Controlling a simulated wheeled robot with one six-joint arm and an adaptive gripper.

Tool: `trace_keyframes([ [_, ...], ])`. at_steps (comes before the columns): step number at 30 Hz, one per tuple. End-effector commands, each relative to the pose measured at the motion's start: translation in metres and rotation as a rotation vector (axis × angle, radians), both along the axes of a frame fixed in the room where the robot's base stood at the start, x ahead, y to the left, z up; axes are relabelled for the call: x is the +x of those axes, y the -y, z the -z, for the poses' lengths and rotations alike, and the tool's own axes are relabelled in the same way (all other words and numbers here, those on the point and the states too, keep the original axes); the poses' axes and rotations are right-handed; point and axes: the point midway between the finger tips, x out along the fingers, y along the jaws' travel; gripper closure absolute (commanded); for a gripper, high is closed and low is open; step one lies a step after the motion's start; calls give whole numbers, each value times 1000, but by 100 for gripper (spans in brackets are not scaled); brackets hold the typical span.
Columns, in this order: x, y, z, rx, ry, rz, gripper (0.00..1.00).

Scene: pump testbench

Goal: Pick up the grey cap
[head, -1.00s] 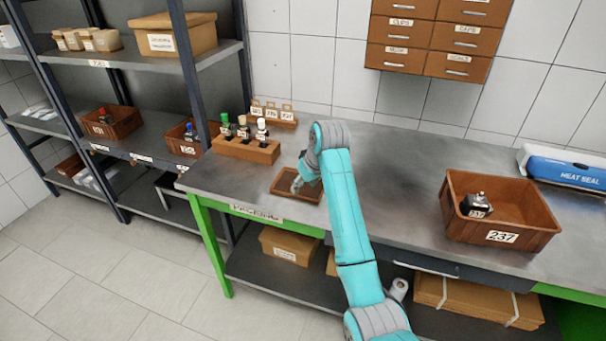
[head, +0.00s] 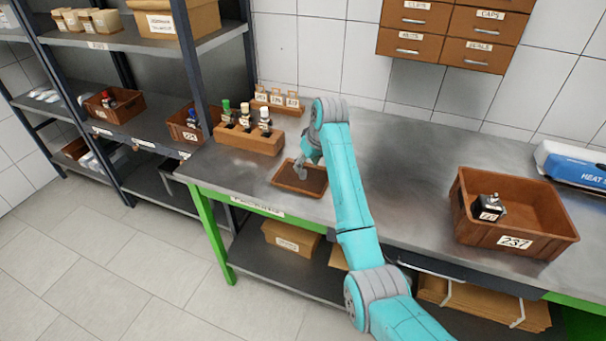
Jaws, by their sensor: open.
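My gripper (head: 302,170) hangs over the small brown tray (head: 318,195) on the metal bench. It is open, small in the picture and partly covered by my own arm. I cannot make out a grey cap for certain. Nothing clearly shows between the fingers, and part of the tray is hidden behind the gripper. Left of the tray stands a brown rack (head: 248,140) with upright dark vials. One has a green cap (head: 226,104); the other two have pale caps (head: 264,112) whose exact shade I cannot tell.
Small numbered tags stand in a holder (head: 278,104) behind the rack. A brown bin (head: 540,250) labelled 237 holds a dark pump part (head: 489,207) at the right. A blue and white heat sealer (head: 575,168) stands behind it. The bench between tray and bin is clear beyond my arm.

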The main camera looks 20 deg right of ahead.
Motion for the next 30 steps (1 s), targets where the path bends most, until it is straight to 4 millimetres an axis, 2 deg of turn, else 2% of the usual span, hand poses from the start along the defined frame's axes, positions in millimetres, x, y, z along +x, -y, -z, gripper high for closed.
trace_keyframes([
  [3,3,-5,19,0,-4,-1,45],
  [9,11,-8,38,0,-3,0,45],
  [17,13,-8,41,0,-1,0,45],
  [18,13,-8,41,0,-1,0,48],
  [23,13,-8,41,0,-1,0,87],
  [30,13,-8,41,0,-1,0,88],
])
